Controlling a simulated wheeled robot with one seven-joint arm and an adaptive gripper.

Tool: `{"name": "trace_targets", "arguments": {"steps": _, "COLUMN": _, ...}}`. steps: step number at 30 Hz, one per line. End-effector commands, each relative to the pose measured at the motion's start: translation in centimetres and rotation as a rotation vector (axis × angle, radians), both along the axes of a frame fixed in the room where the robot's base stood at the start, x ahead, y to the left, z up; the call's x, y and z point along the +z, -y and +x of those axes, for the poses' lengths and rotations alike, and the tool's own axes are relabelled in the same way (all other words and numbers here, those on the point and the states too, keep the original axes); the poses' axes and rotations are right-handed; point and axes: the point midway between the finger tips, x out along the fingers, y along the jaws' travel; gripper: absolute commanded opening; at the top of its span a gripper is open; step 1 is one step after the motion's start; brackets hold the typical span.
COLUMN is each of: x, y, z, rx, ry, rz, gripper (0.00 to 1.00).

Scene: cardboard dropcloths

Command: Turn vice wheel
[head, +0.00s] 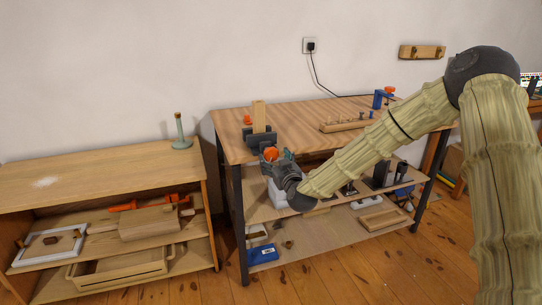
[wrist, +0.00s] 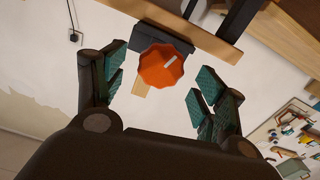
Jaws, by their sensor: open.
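The orange vice wheel (wrist: 165,66) is a round, scalloped knob with a pale bar mark on its face. In the wrist view it sits between the spread fingers of my open gripper (wrist: 160,88), with space on both sides and no visible contact. In the head view the wheel (head: 271,154) is at the workbench's front left edge, with my gripper (head: 279,160) right at it, partly covering it. The dark vice (head: 259,136) is on the bench top behind the wheel, with an upright wooden block (head: 259,115) in its jaws.
The workbench top (head: 300,117) carries a wooden rack (head: 345,125) and a blue clamp-like tool (head: 382,98) at the right. A low wooden cabinet (head: 100,170) stands to the left, with a gap beside the bench. A shelf with several items lies below my arm.

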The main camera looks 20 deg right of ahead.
Motion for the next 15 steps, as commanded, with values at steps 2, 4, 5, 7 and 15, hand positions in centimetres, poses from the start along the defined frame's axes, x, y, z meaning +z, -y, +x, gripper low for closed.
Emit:
{"name": "trace_targets", "arguments": {"steps": 2, "x": -0.1, "y": 0.0, "z": 1.3, "rx": -0.001, "ry": 0.001, "rz": 0.0, "gripper": 0.71}}
{"name": "trace_targets", "arguments": {"steps": 4, "x": -0.1, "y": -0.1, "z": 2.2, "rx": -0.001, "ry": 0.0, "rz": 0.0, "gripper": 0.71}}
{"name": "trace_targets", "arguments": {"steps": 5, "x": -0.1, "y": -0.1, "z": 2.5, "rx": -0.001, "ry": 0.0, "rz": 0.0, "gripper": 0.71}}
{"name": "trace_targets", "arguments": {"steps": 7, "x": -0.1, "y": -0.1, "z": 3.2, "rx": -0.001, "ry": -0.001, "rz": 0.0, "gripper": 0.71}}
{"name": "trace_targets", "arguments": {"steps": 15, "x": 0.0, "y": -0.2, "z": 4.5, "rx": 0.0, "ry": 0.0, "rz": 0.0, "gripper": 0.71}}
